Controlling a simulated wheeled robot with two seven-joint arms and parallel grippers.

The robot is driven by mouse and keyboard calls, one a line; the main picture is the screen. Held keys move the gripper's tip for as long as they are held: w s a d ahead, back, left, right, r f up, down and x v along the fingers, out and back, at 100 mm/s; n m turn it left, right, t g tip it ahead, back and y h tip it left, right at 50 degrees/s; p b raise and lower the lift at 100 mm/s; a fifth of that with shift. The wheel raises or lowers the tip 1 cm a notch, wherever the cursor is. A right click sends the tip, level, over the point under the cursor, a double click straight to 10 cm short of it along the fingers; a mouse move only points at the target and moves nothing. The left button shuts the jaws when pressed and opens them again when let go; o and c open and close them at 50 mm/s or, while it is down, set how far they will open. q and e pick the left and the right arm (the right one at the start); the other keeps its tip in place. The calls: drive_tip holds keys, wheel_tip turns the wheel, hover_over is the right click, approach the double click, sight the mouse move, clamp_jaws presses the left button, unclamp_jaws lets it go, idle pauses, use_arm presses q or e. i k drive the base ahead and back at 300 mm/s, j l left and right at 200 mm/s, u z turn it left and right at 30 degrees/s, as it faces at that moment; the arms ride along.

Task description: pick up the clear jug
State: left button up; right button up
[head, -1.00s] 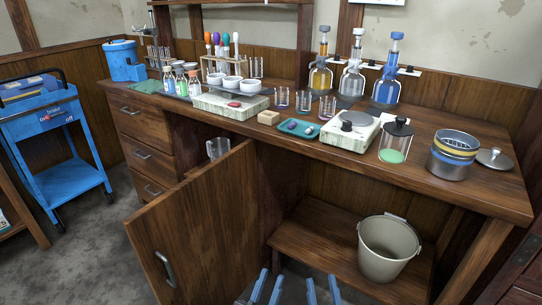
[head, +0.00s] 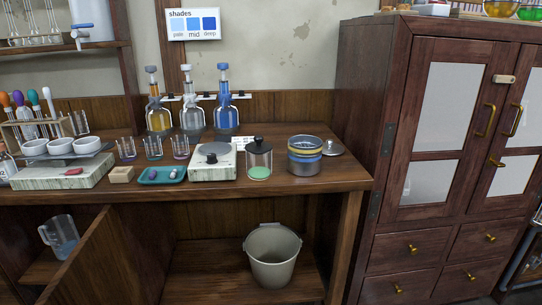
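The clear jug (head: 60,238) stands upright on a wooden shelf inside the cupboard under the bench, at the lower left of the head view. It is see-through, with a handle on its left side. The open cupboard door (head: 105,262) stands out just to its right, and its edge comes close to the jug in the picture. Neither of my grippers shows in the head view.
A beige bucket (head: 272,262) stands in the open bay right of the door. A tall glazed cabinet (head: 440,150) stands at right.

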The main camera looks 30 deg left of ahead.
sight(60, 231)
drive_tip(key=k+j+z, duration=0.2)
drive_tip(key=z, duration=0.2)
drive_tip(key=k+j+z, duration=0.2)
drive_tip(key=z, duration=0.2)
drive_tip(key=k+j+z, duration=0.35)
drive_tip(key=k+z, duration=0.15)
drive_tip(key=z, duration=0.25)
drive_tip(key=k+u, duration=0.1)
drive_tip(key=k, duration=0.35)
drive_tip(key=k+j+u, duration=0.1)
drive_tip(key=k, duration=0.3)
drive_tip(key=k+j+u, duration=0.1)
drive_tip(key=k+u, duration=0.15)
drive_tip(key=u, duration=0.2)
drive_tip(key=k+j+u, duration=0.15)
drive_tip(key=u, duration=0.35)
drive_tip(key=k+j+u, duration=0.2)
drive_tip(key=u, duration=0.25)
drive_tip(key=k+j+u, duration=0.15)
drive_tip(key=j+u, duration=0.35)
drive_tip(key=k+j+u, duration=0.1)
drive_tip(key=j+u, duration=0.85)
drive_tip(key=k+l, duration=0.05)
